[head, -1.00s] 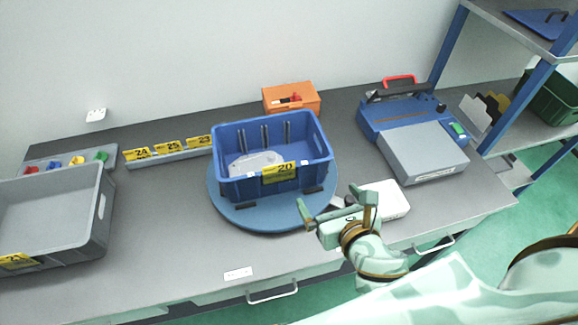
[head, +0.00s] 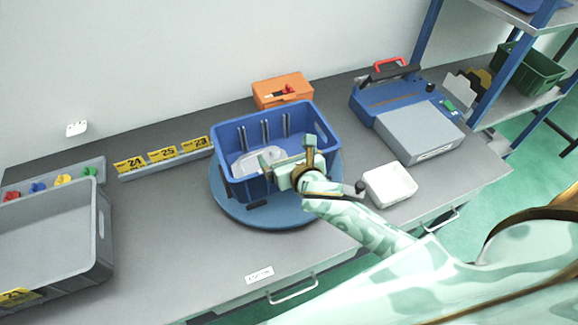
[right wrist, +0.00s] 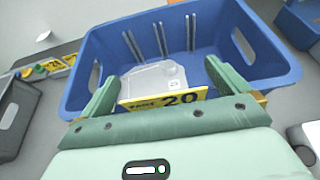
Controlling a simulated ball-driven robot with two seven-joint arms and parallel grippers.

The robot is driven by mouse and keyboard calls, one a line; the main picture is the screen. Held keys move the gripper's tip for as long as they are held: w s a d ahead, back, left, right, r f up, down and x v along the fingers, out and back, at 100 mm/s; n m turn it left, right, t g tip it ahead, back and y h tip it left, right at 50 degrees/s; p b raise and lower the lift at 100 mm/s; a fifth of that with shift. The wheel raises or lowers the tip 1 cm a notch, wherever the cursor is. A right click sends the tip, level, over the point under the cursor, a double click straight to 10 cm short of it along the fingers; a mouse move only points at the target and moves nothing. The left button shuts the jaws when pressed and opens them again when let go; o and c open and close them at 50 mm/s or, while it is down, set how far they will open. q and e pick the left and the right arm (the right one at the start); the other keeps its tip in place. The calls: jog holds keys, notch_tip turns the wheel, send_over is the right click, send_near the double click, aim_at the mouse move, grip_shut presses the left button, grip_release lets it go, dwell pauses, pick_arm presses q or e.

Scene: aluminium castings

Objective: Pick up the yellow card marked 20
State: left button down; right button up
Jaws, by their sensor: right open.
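The yellow card marked 20 (right wrist: 182,99) shows upright on the near rim of the blue crate (right wrist: 275,80) in the right wrist view. In the head view my gripper hides it. My right gripper (head: 289,152) is at the near wall of the blue crate (head: 226,135). Its jaws are open, and in the wrist view (right wrist: 160,72) the card lies between the two fingers, close to the palm. I cannot tell whether a finger touches it. A pale casting (right wrist: 150,78) lies inside the crate. My left gripper is not in view.
The crate stands on a round blue turntable (head: 225,203). Yellow cards 24, 25 and 23 (head: 162,155) stand on a rail at left. A grey crate (head: 105,235), an orange box (head: 283,90) and a blue machine (head: 365,100) stand around.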

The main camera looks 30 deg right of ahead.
jog(key=shift+s+d, duration=0.1)
jog(key=shift+c, duration=0.3)
jog(key=c, duration=0.9)
jog(key=shift+c, duration=0.2)
